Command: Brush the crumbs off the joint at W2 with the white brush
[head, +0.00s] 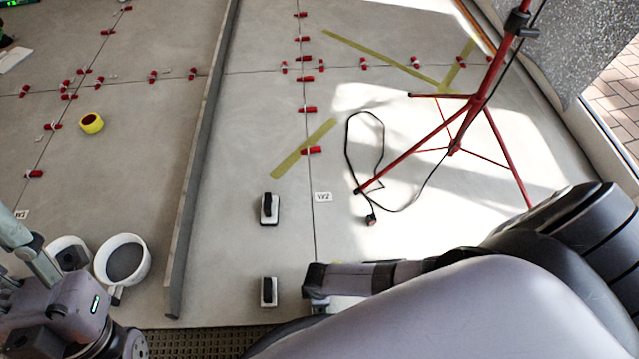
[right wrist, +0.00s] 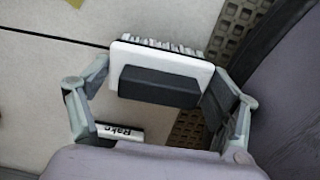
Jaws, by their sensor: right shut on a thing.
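A white-backed brush (right wrist: 170,75) with a dark handle block and pale bristles is between the fingers of my right gripper (right wrist: 160,80), which is shut on it. In the head view my right gripper (head: 316,283) is low over the floor near the front edge; the brush is mostly hidden there. A label (head: 323,197) beside the middle joint seems to read VV2. Another label (head: 21,215) at the far left seems to read W2, beside the left joint. Crumbs are too small to make out for certain. My left gripper (head: 25,250) is at the lower left; its fingertips are unclear.
Two white blocks with dark handles (head: 269,210) (head: 268,292) lie left of the middle joint. A white bucket (head: 122,260) stands beside my left arm. A long grey bar (head: 200,150) divides the floor. A red tripod (head: 455,145) and black cable (head: 348,150) are at right.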

